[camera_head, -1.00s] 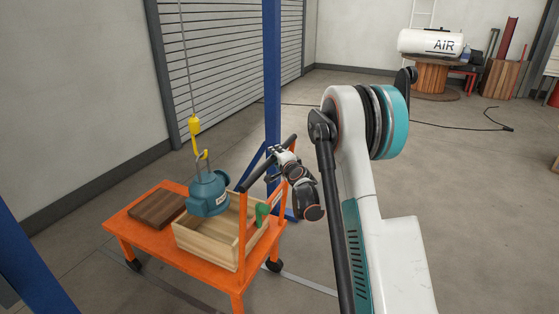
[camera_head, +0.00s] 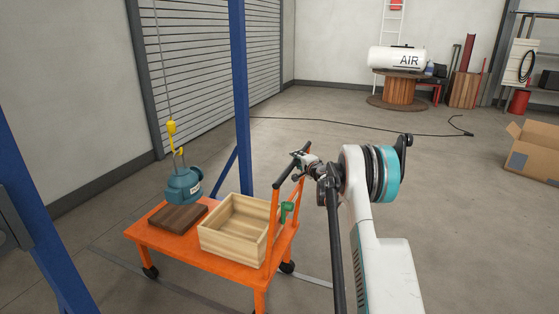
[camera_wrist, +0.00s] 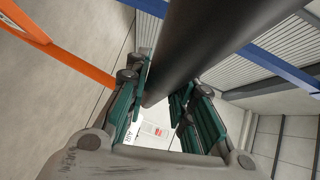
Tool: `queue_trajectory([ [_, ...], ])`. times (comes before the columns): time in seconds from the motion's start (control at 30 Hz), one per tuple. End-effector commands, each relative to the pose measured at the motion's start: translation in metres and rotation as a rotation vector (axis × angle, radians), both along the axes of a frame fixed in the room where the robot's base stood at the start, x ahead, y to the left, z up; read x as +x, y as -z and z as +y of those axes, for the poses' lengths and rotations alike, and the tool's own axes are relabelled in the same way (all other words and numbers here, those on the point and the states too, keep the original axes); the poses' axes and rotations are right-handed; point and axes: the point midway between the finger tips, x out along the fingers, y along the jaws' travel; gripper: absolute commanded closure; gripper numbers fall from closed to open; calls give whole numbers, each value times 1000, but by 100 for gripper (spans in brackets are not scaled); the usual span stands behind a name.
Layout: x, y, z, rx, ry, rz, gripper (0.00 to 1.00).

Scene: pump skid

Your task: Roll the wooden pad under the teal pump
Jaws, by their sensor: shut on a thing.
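The teal pump (camera_head: 184,187) hangs upright from a yellow hook (camera_head: 172,134) on a hoist cable. The dark wooden pad (camera_head: 178,219) lies on the orange cart (camera_head: 210,264) at its left end. The pump shows just above and behind the pad in the head view; whether it is directly over the pad I cannot tell. My gripper (camera_head: 301,157) is at the cart's black push handle (camera_head: 281,181). In the wrist view my gripper (camera_wrist: 160,98) has its teal-padded fingers on either side of the dark handle bar (camera_wrist: 205,40), shut on it.
An open wooden crate (camera_head: 234,236) stands on the cart beside the pad, with a green item (camera_head: 287,208) by the handle frame. A blue post (camera_head: 241,80) rises behind the cart. Clear floor lies to the right, with a cardboard box (camera_head: 535,152) at the far right.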

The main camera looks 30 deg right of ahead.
Motion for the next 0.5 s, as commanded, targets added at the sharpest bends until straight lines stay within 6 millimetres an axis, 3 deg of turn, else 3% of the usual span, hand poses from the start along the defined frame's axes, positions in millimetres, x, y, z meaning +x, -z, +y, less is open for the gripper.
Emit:
queue_trajectory([
  [0.2,-38,0,-36,0,0,1,100],
  [0.5,-64,0,-56,0,-3,0,100],
])
